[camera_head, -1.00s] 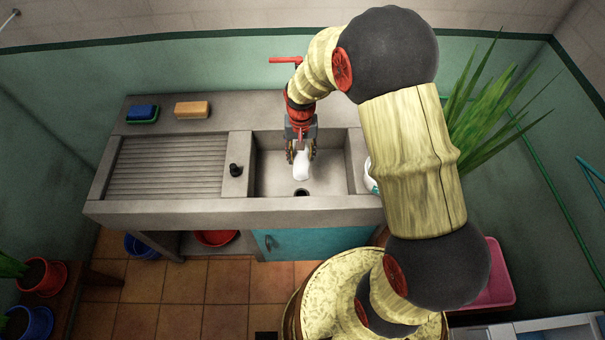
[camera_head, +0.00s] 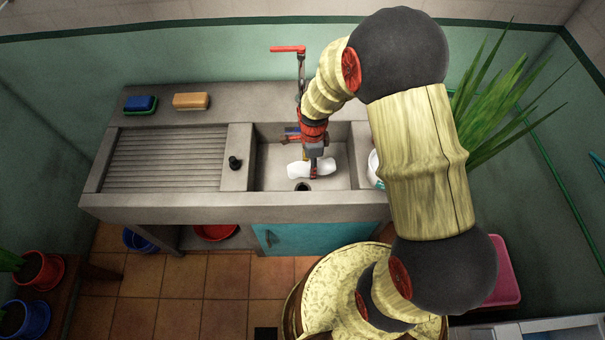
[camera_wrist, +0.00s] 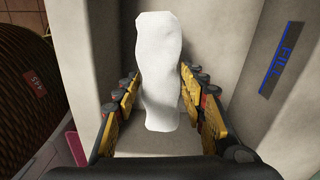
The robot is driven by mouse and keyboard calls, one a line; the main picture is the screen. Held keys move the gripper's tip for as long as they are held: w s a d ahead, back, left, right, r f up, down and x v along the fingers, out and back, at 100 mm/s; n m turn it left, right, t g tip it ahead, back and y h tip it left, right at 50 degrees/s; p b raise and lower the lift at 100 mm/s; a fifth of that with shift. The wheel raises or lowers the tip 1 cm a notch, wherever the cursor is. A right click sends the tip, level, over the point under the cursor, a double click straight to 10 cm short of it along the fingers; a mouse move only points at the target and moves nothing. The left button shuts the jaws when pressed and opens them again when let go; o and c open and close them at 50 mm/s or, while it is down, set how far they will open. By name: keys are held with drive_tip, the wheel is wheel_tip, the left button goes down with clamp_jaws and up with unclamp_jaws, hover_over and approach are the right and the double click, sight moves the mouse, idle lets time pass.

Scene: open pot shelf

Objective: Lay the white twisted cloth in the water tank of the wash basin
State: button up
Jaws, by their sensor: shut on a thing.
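The white twisted cloth (camera_head: 298,170) is inside the water tank (camera_head: 268,160) of the grey wash basin, lengthwise left to right in the head view. My gripper (camera_head: 313,172) points down into the tank and is shut on the cloth. In the wrist view the cloth (camera_wrist: 160,60) runs between the yellow-padded fingers of my gripper (camera_wrist: 160,88) and sticks out past their tips. I cannot tell whether the cloth touches the tank floor. My gripper hides part of it in the head view.
A drain hole (camera_head: 303,186) is in the tank floor. A red-handled tap (camera_head: 288,49) stands behind the tank. A blue sponge (camera_head: 140,103) and an orange block (camera_head: 191,101) lie on the back ledge.

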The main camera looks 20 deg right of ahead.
drive_tip(key=shift+s+f+m, duration=0.15)
drive_tip(key=shift+f+m, duration=0.2)
drive_tip(key=shift+m, duration=0.25)
drive_tip(key=shift+f, duration=0.3)
wheel_tip(320, 180, down, 9)
drive_tip(key=b, duration=0.2)
drive_tip(key=shift+f+b, duration=0.15)
drive_tip(key=shift+b, duration=0.15)
drive_tip(key=shift+f, duration=0.2)
drive_tip(key=o, duration=1.3)
drive_tip(key=shift+r, duration=0.15)
